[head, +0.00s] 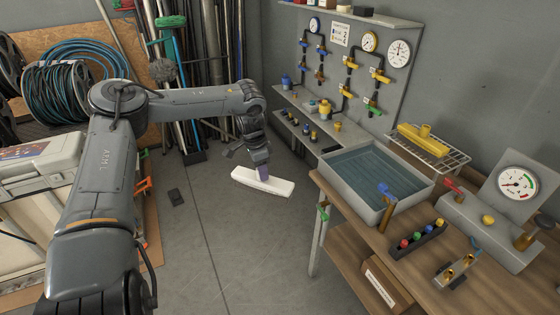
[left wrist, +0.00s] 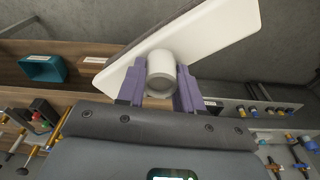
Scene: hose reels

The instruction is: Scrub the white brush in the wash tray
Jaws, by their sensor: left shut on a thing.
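The white brush (head: 262,182) is held in the air over the open floor, left of the workbench. My left gripper (head: 261,170) is shut on it from above. In the left wrist view the purple fingers of the left gripper (left wrist: 160,90) close on the round white stub of the brush (left wrist: 205,40), whose long flat body lies tilted beyond them. The wash tray (head: 345,205), a grey basin with water in it, stands on the workbench to the right, apart from the brush. My right gripper is not in view.
The wooden workbench (head: 445,290) carries a wire rack (head: 447,158) with a yellow brush, a block of coloured knobs (head: 416,240) and a gauge stand (head: 515,190). A blue-handled tap (head: 388,192) stands at the tray's front edge.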

